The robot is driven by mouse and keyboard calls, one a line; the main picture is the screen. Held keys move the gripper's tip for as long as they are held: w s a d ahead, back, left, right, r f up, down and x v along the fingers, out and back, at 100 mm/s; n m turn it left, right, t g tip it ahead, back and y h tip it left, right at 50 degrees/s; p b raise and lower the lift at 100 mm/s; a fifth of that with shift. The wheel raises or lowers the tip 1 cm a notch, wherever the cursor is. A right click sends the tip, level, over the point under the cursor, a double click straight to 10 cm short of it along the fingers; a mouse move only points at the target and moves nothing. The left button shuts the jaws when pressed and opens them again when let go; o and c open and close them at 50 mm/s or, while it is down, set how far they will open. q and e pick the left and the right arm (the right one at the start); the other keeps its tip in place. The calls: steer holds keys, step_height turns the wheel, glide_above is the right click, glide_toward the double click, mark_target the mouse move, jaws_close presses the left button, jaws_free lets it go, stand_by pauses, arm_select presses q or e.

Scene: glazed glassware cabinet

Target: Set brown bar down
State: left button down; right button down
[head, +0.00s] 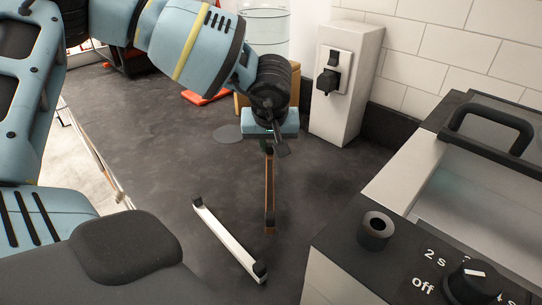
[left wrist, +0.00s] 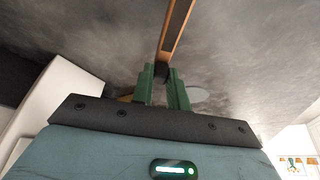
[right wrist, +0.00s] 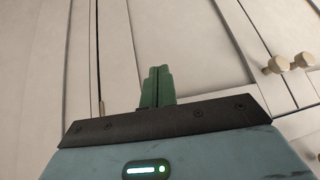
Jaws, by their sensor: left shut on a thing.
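The brown bar (head: 270,190) is long and thin with dark ends. My left gripper (head: 269,146) is shut on its far end; the wrist hides part of the grip. In the left wrist view the green fingers (left wrist: 163,88) clasp the bar's dark end, and the brown bar (left wrist: 176,35) extends away from them. The bar is over or on the dark countertop (head: 170,150); I cannot tell whether it touches. My right gripper (right wrist: 157,86) shows only in the right wrist view, its fingers together with nothing visible between them.
A white bar (head: 228,238) with dark ends lies on the counter left of the brown bar. A white socket block (head: 345,85) stands behind. An appliance with a knob (head: 474,282) fills the right side. Pale cabinet doors (right wrist: 205,50) with knobs face the right wrist.

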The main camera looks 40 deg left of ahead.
mark_target(270, 155)
arm_select(q)
steer(key=shift+f, duration=1.85)
steer(key=shift+f, duration=0.1)
steer(key=c, duration=1.4)
jaws_free()
steer(key=shift+d+r, duration=0.1)
steer(key=shift+r, duration=0.3)
steer(key=v, duration=1.1)
steer(key=shift+s+d+r, duration=0.1)
steer(key=shift+s+r, duration=0.05)
